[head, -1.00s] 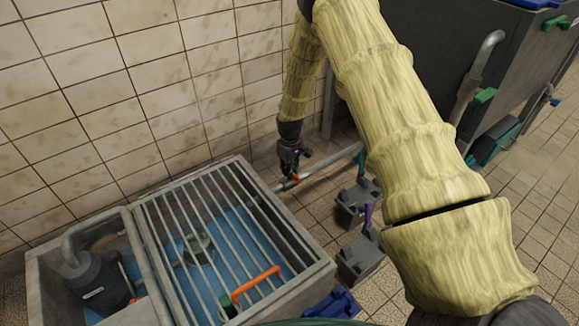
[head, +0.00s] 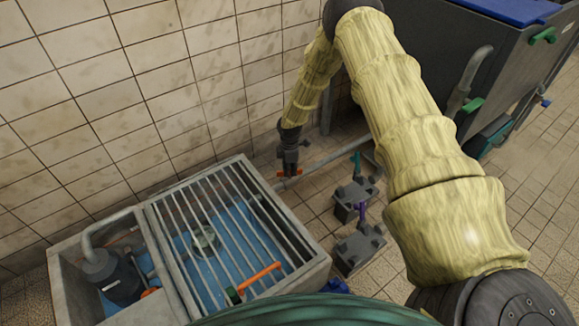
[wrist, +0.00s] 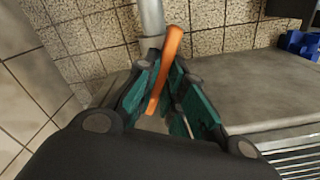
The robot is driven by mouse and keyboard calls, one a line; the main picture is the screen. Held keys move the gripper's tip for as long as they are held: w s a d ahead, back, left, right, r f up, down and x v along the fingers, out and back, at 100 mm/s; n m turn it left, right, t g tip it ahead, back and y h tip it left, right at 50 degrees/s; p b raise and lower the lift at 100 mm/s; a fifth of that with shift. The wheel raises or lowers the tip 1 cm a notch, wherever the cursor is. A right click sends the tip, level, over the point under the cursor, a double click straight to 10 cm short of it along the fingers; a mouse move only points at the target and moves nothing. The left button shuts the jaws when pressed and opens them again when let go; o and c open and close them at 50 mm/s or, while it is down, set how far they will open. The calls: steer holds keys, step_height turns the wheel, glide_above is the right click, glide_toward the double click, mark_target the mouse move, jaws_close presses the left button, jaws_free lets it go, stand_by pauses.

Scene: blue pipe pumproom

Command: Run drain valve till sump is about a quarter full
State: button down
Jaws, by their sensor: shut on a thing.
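The drain valve's orange handle (head: 283,174) is on the grey pipe (head: 327,158) beside the sump's far right corner. In the wrist view the handle (wrist: 168,62) stands between my finger pads. My gripper (head: 288,168) is shut on it; the valve body is mostly hidden. The sump (head: 312,278) is a concrete basin, partly covered by a grate of bars. The exact water level cannot be told from here.
Another orange lever (head: 260,275) lies over the grate's near side. A dark pump (head: 119,280) sits in the sump's left bay. Two grey blocks with a teal and a purple handle (head: 358,248) stand on the floor. A dark tank (head: 425,55) stands behind my arm.

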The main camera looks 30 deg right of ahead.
steer(key=n+p, duration=0.1)
steer(key=n, duration=0.4)
steer(key=shift+p, duration=0.3)
steer(key=shift+n, duration=0.4)
steer(key=c, duration=1.5)
jaws_free()
step_height(320, 180, up, 12)
